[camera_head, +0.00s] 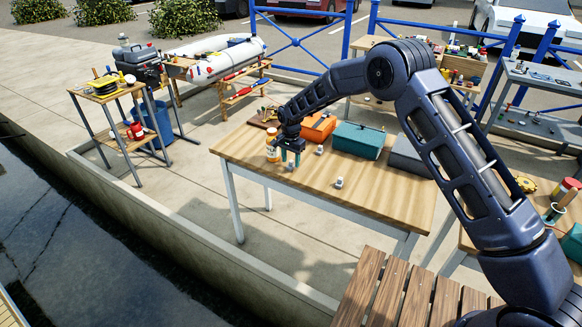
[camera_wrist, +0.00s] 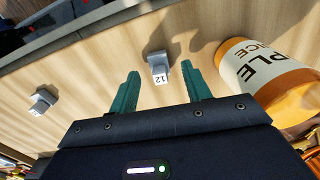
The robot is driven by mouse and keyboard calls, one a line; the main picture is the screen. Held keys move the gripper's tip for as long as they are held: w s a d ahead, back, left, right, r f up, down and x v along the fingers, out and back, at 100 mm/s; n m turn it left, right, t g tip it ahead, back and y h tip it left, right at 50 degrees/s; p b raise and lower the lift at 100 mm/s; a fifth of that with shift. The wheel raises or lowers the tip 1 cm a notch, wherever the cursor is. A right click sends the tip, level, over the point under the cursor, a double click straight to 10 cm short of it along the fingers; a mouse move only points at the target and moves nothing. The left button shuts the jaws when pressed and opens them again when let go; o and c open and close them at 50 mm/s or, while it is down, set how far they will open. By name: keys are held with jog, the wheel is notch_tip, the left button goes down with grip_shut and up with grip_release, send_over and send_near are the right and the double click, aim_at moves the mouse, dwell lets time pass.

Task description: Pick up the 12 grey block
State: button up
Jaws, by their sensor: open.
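A small grey block marked 12 (camera_wrist: 159,72) lies on the wooden table in the wrist view, between and just beyond the tips of my two green fingers. My gripper (camera_wrist: 162,82) is open, with nothing between its fingers. In the head view my gripper (camera_head: 290,160) points down over the left part of the wooden table (camera_head: 365,205). The 12 block is hard to make out there, close to the fingers.
An orange-and-white jar (camera_wrist: 265,75) stands right beside my right finger in the wrist view. Another grey block (camera_wrist: 42,101) lies to the left. Orange (camera_head: 318,127), teal (camera_head: 358,141) and dark grey boxes (camera_head: 408,157) line the table's back.

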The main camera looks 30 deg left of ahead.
jog(key=shift+f, duration=0.9)
grip_shut()
jog(key=shift+r, duration=0.15)
